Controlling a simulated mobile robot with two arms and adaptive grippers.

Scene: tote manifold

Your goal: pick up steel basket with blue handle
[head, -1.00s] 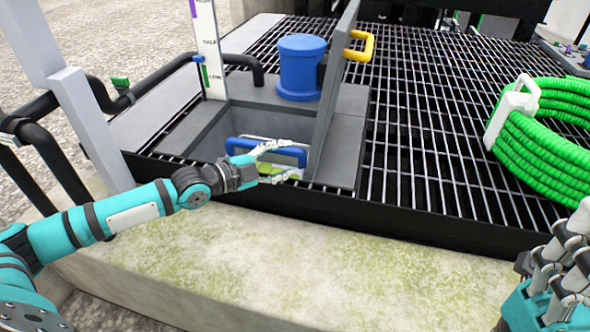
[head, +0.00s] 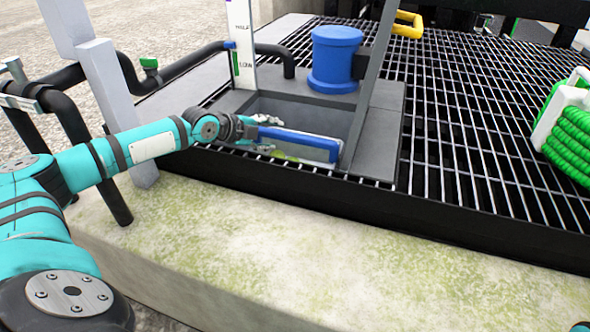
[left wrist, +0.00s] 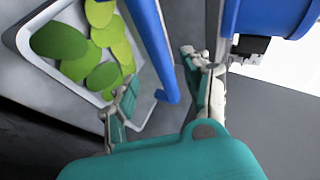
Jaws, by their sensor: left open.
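The steel basket's blue handle (head: 300,143) shows in the head view inside the square pit in the grating. In the left wrist view the handle (left wrist: 152,45) is a blue bar, and the light metal basket (left wrist: 22,38) under it holds several green leaf-like pieces. My left gripper (head: 268,132) is at the left end of the handle. In the left wrist view its fingers (left wrist: 160,95) are spread, with the handle's end between them. I cannot tell whether they touch it. The basket's lower part is hidden. My right gripper is out of view.
A blue cylinder (head: 336,60) stands behind the pit. A raised grey hatch with a yellow handle (head: 408,24) rises at the pit's right side. A white level post (head: 241,45) stands at the left. A green hose coil (head: 572,135) lies at the far right.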

